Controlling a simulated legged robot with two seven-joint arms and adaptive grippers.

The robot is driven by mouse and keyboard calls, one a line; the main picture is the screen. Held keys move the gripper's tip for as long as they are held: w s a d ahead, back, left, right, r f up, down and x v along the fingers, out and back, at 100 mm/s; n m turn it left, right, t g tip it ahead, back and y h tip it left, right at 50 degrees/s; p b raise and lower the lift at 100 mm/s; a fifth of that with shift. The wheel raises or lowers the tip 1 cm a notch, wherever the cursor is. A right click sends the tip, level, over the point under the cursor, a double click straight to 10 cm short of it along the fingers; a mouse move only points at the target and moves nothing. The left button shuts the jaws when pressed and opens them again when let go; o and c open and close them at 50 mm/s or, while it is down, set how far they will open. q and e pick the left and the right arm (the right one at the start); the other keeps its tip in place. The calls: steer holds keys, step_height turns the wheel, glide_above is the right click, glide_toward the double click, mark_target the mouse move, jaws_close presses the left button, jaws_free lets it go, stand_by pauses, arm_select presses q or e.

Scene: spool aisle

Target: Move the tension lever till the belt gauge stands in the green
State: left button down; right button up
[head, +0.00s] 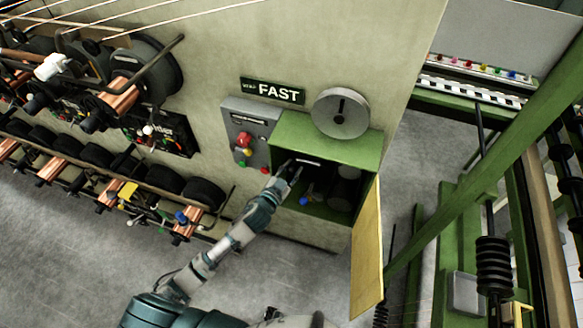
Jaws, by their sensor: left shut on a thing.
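The green cabinet (330,138) in the wall is open, and its yellow door (367,247) hangs open at the right. My left gripper (293,170) reaches into the upper left of the opening and is shut on what appears to be the tension lever, mostly hidden by the fingers. A small pale strip (308,161), perhaps the belt gauge, shows just beyond the fingertips; its reading is too small to tell. A blue knob (304,201) sits lower in the cabinet, apart from the fingers. My right gripper is not in view.
A control panel (247,135) with a red button is at the left. Spool machinery (100,160) fills the left; green frames (460,220) stand at the right.

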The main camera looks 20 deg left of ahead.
arm_select(q)
steer(key=shift+r+m+p, duration=0.95)
steer(key=shift+m+p, duration=0.05)
steer(key=shift+p, duration=0.6)
steer(key=shift+d, duration=0.1)
steer(key=c, duration=0.8)
jaws_free()
steer(key=v, duration=1.2)
steer(key=shift+d+r, duration=0.1)
steer(key=shift+r, duration=0.05)
